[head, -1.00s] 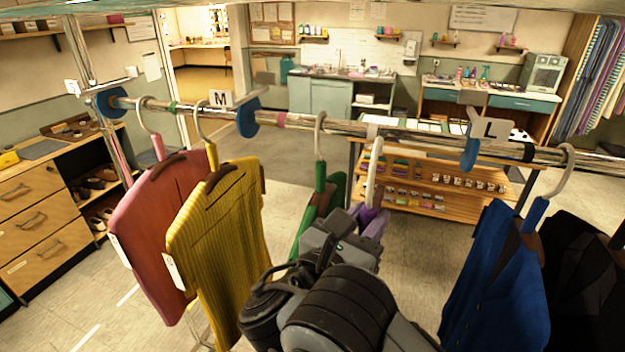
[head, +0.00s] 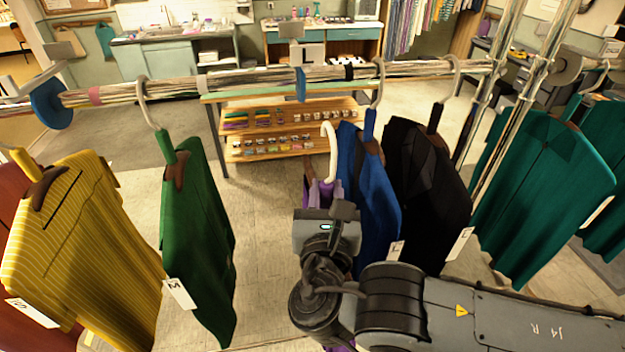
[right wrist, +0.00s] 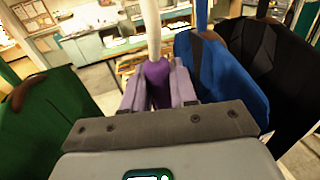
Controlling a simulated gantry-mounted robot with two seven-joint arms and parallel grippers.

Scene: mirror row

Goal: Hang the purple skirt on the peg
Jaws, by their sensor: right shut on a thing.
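The purple skirt (head: 340,347) is mostly hidden behind my right gripper and arm in the head view; a strip shows at the bottom edge. Its hanger has a white hook (head: 331,150) and a purple neck, which also shows in the right wrist view (right wrist: 158,84). My right gripper (head: 322,194) is shut on this hanger's neck. The hook's top appears below the rail (head: 230,80) in the picture and apart from it. I cannot make out the peg in these views. My left gripper is not in view.
A green garment (head: 195,235) hangs left of my right gripper, with a yellow one (head: 85,245) farther left. A blue garment (head: 368,185) is close on the right, then a black one (head: 428,190) and a teal one (head: 545,190). Shelves (head: 285,115) stand behind the rail.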

